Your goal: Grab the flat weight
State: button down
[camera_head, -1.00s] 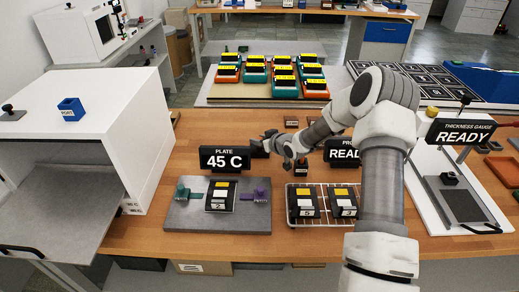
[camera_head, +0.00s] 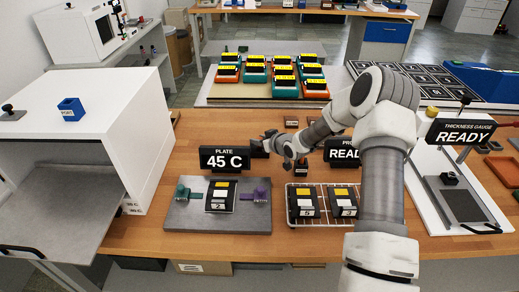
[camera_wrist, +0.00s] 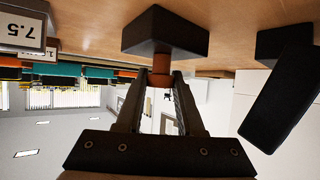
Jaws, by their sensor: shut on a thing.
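The flat weight is a black block (camera_wrist: 165,34) with a copper-coloured neck, at the top middle of the upside-down wrist view. My gripper (camera_wrist: 161,80) is shut on that neck, one finger on each side. In the head view my gripper (camera_head: 274,145) is small and dark, low over the table behind the plate sign. The weight (camera_head: 258,150) seems to be the dark block at its tip, partly hidden. I cannot tell whether the weight touches the table.
The "45 C" plate sign (camera_head: 225,159) stands close to the left. Another small black weight with a copper neck (camera_head: 301,171) is near my gripper. A rack with cartridges (camera_head: 290,217) is in front. A white cabinet (camera_head: 100,115) stands left, and the thickness gauge (camera_head: 461,132) right.

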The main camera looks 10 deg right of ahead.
jog(key=shift+w+r, duration=0.1)
jog(key=shift+r, duration=0.1)
jog(key=shift+r, duration=0.15)
